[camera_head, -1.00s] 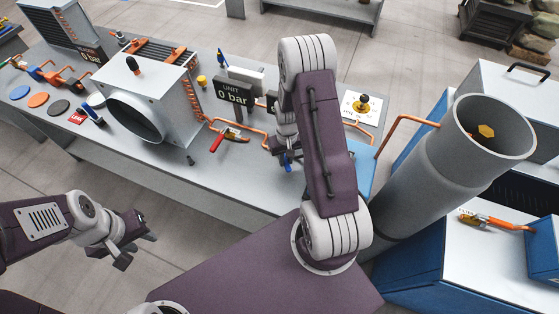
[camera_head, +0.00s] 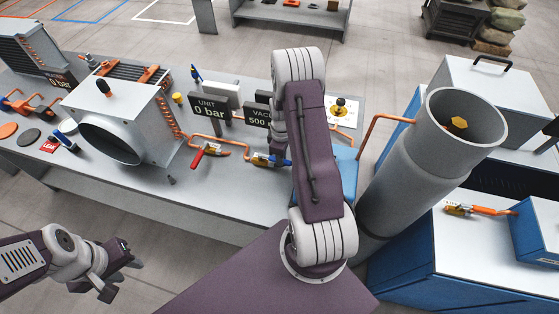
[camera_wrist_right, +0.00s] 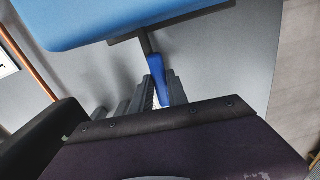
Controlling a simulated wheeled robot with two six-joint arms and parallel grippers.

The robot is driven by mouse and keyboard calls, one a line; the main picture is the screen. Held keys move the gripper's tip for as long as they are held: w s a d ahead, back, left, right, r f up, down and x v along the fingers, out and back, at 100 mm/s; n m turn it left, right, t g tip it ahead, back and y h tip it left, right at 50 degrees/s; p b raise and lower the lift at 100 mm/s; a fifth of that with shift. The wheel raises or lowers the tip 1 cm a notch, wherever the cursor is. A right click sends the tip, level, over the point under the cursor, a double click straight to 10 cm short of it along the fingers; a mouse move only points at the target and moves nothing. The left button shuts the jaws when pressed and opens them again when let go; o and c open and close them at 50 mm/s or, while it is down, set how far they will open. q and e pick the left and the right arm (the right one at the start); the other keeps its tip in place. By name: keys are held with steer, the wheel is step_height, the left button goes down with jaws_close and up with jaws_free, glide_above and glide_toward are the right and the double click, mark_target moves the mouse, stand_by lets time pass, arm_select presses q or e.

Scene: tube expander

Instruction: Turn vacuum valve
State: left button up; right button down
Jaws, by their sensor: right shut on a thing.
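The vacuum valve's brass body (camera_head: 262,160) sits on the copper pipe at the front of the bench in the head view, with a blue handle (camera_head: 284,162) to its right. In the right wrist view the blue handle (camera_wrist_right: 156,72) lies between the dark fingers of my right gripper (camera_wrist_right: 161,95), which is shut on it. My purple right arm hides most of that gripper in the head view. My left gripper (camera_head: 122,277) is open and empty, in front of the bench at lower left.
A red-handled valve (camera_head: 208,151) is left of the vacuum valve. Behind stand a unit display (camera_head: 213,108) reading 0 bar and a partly hidden vacuum display (camera_head: 258,115) showing 500. A large grey tube (camera_head: 420,170) stands to the right. The heat exchanger (camera_head: 120,115) is left.

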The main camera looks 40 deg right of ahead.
steer(key=shift+w+d+n, duration=0.2)
steer(key=shift+d+n, duration=0.05)
steer(key=shift+n, duration=0.15)
steer(key=c, duration=1.3)
jaws_free()
step_height(320, 180, up, 9)
steer(key=shift+r+b, duration=0.1)
steer(key=shift+b, duration=0.7)
